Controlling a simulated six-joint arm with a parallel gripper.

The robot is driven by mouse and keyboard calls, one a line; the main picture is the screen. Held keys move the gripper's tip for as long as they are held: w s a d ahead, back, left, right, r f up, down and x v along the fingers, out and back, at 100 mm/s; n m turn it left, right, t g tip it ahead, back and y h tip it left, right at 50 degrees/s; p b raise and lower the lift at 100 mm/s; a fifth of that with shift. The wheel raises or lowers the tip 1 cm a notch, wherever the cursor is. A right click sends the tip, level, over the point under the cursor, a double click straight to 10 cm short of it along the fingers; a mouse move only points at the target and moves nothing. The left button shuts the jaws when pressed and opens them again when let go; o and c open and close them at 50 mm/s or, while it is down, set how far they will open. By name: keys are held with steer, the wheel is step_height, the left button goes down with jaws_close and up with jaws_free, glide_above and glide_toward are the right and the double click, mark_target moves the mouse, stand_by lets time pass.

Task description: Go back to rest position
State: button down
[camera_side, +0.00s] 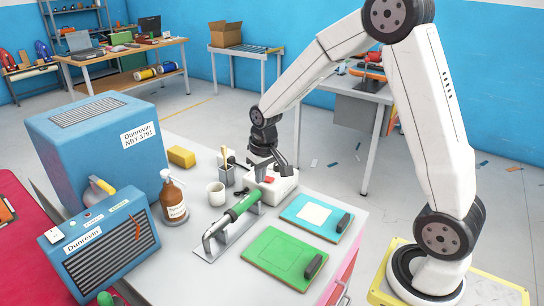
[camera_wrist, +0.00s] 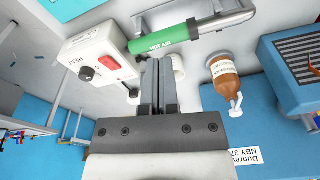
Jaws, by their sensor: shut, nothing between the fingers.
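My gripper (camera_side: 262,167) hangs from my arm over the bench, close to the white heater box, in the side view. In the wrist view my gripper (camera_wrist: 159,62) has its fingers together with nothing between them. The white box (camera_side: 271,186) with a red switch stands on the bench; it also shows in the wrist view (camera_wrist: 93,56). The green hot air tool (camera_side: 241,206) lies on a metal stand in front of the box. Its green handle shows beyond my fingertips in the wrist view (camera_wrist: 160,40). I cannot tell if the fingers touch anything.
A green board (camera_side: 270,260) and a blue board with a white patch (camera_side: 314,214) lie at the right. A brown pump bottle (camera_side: 174,200), a white cup (camera_side: 216,194), a pen holder (camera_side: 227,176) and a yellow sponge (camera_side: 181,156) stand nearby. Blue machines (camera_side: 95,135) fill the left.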

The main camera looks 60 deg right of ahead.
steer(key=s+a+n, duration=0.1)
steer(key=s+a, duration=0.2)
steer(key=s, duration=0.4)
steer(key=s+a+n+t, duration=0.1)
steer(key=s+a, duration=0.3)
steer(key=s, duration=0.3)
steer(key=shift+a+f+n, duration=0.2)
steer(key=shift+f+n, duration=0.05)
steer(key=shift+n, duration=0.05)
